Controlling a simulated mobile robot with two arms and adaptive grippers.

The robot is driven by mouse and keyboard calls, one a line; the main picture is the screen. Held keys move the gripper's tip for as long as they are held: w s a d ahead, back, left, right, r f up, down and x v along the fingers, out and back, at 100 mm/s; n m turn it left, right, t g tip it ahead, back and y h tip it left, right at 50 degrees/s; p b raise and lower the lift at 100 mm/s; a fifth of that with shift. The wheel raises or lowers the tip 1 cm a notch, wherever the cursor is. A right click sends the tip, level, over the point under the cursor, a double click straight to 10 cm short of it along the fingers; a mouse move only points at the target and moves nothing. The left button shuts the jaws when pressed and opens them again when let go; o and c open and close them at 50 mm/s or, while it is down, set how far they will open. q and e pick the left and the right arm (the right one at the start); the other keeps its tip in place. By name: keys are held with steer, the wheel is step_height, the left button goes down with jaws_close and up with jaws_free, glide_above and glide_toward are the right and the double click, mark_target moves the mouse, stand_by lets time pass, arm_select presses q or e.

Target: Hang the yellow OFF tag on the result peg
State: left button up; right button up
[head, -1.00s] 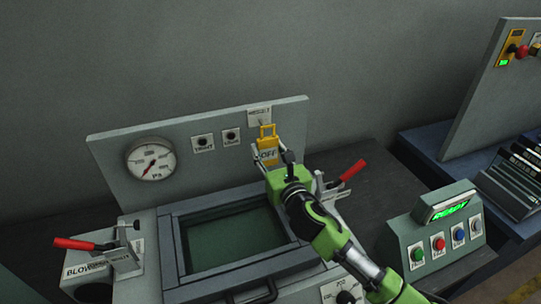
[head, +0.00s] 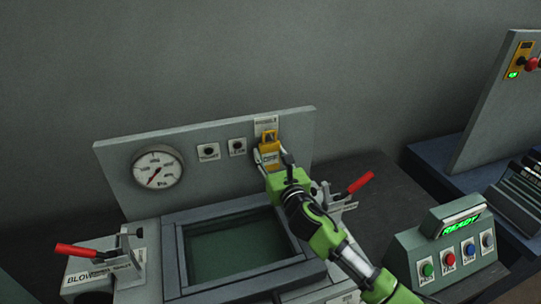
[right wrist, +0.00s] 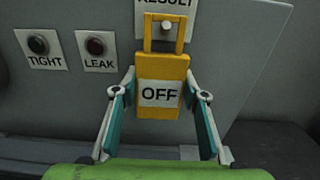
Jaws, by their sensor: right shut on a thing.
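The yellow OFF tag (head: 271,152) is upright in front of the grey panel, under the RESULT label (head: 265,122). My right gripper (right wrist: 162,98) is shut on the tag's sides, with one finger on each side of its body. In the right wrist view the tag (right wrist: 162,71) has a square loop on top. The round end of the result peg (right wrist: 167,27) shows inside the loop's opening. I cannot tell how far the peg reaches through the loop. My left gripper is not in view.
The TIGHT peg (right wrist: 39,45) and LEAK peg (right wrist: 95,46) are bare, to the left. A pressure gauge (head: 158,168) is further left. Red-handled clamps (head: 77,249) (head: 360,183) flank the glass-lidded chamber (head: 236,244). A button box (head: 456,243) reading READY stands right.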

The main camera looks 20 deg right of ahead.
stand_by(0.4)
steer(key=o, duration=1)
steer(key=s, duration=0.7)
steer(key=shift+s+d, duration=0.1)
steer(key=shift+s, duration=0.2)
